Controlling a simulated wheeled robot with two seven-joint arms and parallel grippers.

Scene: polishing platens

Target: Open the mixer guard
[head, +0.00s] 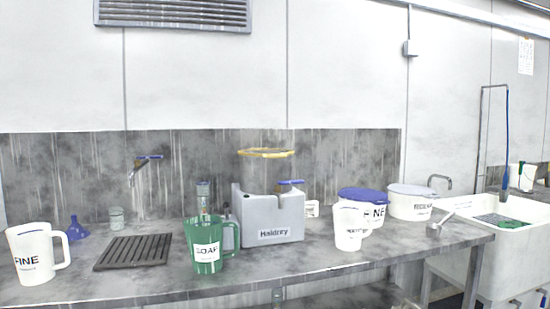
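The ring lies about level. A blue lever or knob (290,183) sits on the mixer's upper right. I cannot tell from here whether the guard is latched. Neither of my grippers is in view.
On the bench (330,262), a green SOAP jug (206,247) stands close by the mixer's left front. A white jug (350,229) and blue-lidded FINE tub (364,203) stand right. A slatted black mat (134,252) and white FINE jug (35,254) are left. A sink (480,255) is far right.

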